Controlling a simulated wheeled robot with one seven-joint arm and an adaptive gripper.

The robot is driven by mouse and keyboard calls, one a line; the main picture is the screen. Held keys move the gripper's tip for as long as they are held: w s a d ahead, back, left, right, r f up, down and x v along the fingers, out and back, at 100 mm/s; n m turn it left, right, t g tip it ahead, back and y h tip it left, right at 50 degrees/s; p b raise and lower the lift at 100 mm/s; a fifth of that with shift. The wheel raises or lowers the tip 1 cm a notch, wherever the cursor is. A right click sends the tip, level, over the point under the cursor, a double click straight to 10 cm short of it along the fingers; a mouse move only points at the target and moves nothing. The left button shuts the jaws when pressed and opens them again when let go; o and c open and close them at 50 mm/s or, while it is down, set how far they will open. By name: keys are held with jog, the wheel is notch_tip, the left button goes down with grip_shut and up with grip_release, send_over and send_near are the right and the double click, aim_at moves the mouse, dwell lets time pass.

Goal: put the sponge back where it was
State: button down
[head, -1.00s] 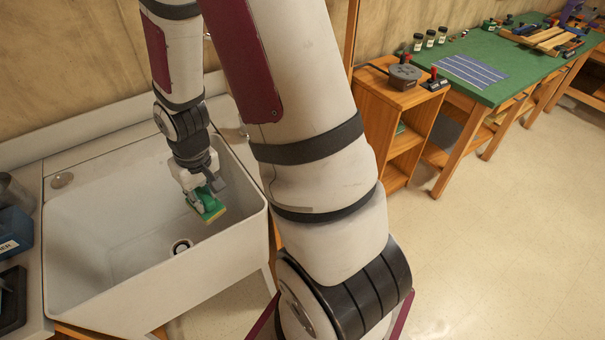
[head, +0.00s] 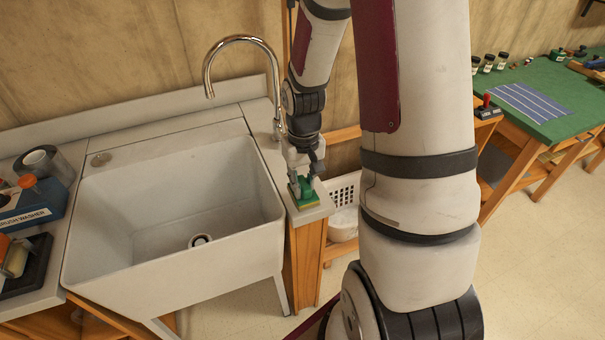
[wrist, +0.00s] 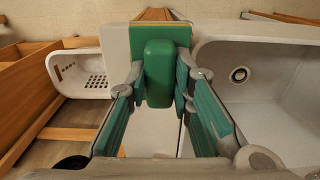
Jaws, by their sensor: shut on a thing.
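The sponge (head: 306,199) is green with a yellowish layer underneath and a raised green grip on top. In the head view it is at the narrow counter strip (head: 268,150) right of the sink, near its front end. My gripper (head: 303,186) is above it with its fingers pointing down. In the wrist view the sponge (wrist: 162,70) is between the two fingers of my gripper (wrist: 160,92), which are shut on its raised grip. I cannot tell whether the sponge's underside touches the counter.
The white sink (head: 150,255) with a drain is left of the strip, below a chrome faucet (head: 211,70). A white basket (head: 343,190) stands right of the strip, lower down. A brush washer (head: 35,203) is on the left counter. A green-topped table (head: 530,125) is at right.

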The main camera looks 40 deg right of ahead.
jog(key=w+d, duration=0.1)
jog(key=w, duration=0.1)
jog(key=w+d, duration=0.2)
jog(key=w, duration=0.1)
jog(key=shift+w+d+f, duration=0.25)
jog(key=shift+w+f, duration=0.05)
jog(key=shift+w+d+f+p, duration=0.15)
jog(key=shift+w+f+p, duration=0.1)
jog(key=shift+f, duration=0.65)
jog(key=shift+w+d+f+p, duration=0.1)
jog(key=shift+f+p, duration=0.1)
jog(key=shift+f, duration=0.7)
jog(key=shift+f, duration=0.15)
jog(key=c, duration=1.4)
grip_release()
